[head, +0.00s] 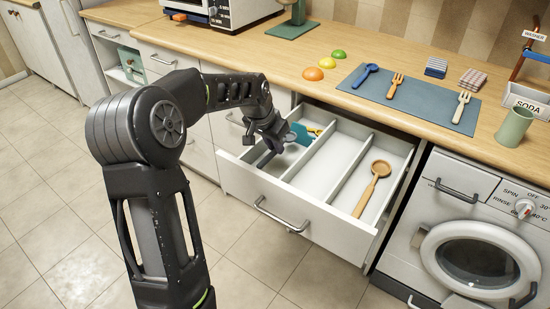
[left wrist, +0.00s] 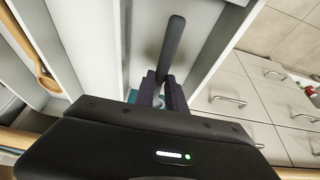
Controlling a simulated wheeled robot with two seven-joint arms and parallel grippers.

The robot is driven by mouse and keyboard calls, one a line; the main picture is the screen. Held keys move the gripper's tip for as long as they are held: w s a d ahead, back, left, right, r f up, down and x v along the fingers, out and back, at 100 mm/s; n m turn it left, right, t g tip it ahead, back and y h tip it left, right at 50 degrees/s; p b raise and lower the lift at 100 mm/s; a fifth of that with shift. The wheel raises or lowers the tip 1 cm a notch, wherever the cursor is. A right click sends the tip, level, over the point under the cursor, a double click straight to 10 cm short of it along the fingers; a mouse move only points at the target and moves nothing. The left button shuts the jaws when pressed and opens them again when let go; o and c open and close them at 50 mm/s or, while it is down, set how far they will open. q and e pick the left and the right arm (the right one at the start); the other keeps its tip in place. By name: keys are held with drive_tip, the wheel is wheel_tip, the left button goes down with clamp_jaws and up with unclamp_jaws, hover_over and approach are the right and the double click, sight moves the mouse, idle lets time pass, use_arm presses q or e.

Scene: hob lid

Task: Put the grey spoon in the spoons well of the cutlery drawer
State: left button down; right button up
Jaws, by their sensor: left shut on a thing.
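My left gripper (head: 268,143) is shut on the grey spoon (left wrist: 172,50). Its dark grey handle sticks out between the fingertips towards the drawer front in the left wrist view; its bowl is hidden. The gripper is at the left compartment of the open cutlery drawer (head: 300,205); I cannot tell whether the spoon touches the floor there. A teal utensil (head: 300,133) and a yellow piece (head: 315,130) show at the back of that compartment. The middle compartment is empty. A wooden spoon (head: 375,185) lies in the right compartment. My right gripper is not in view.
On the counter, a blue-grey mat (head: 425,98) holds a blue spoon (head: 365,75), a wooden fork (head: 396,85) and a pale fork (head: 462,106). Three coloured domes (head: 326,63) stand left of it. A washing machine (head: 470,235) stands right of the drawer.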

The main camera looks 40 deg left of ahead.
sight(272, 152)
use_arm(q)
drive_tip(key=shift+f, duration=2.5)
drive_tip(key=shift+f, duration=0.1)
drive_tip(key=c, duration=1.4)
unclamp_jaws()
drive_tip(key=shift+r, duration=0.45)
drive_tip(key=v, duration=1.1)
drive_tip(key=shift+s+r, duration=0.15)
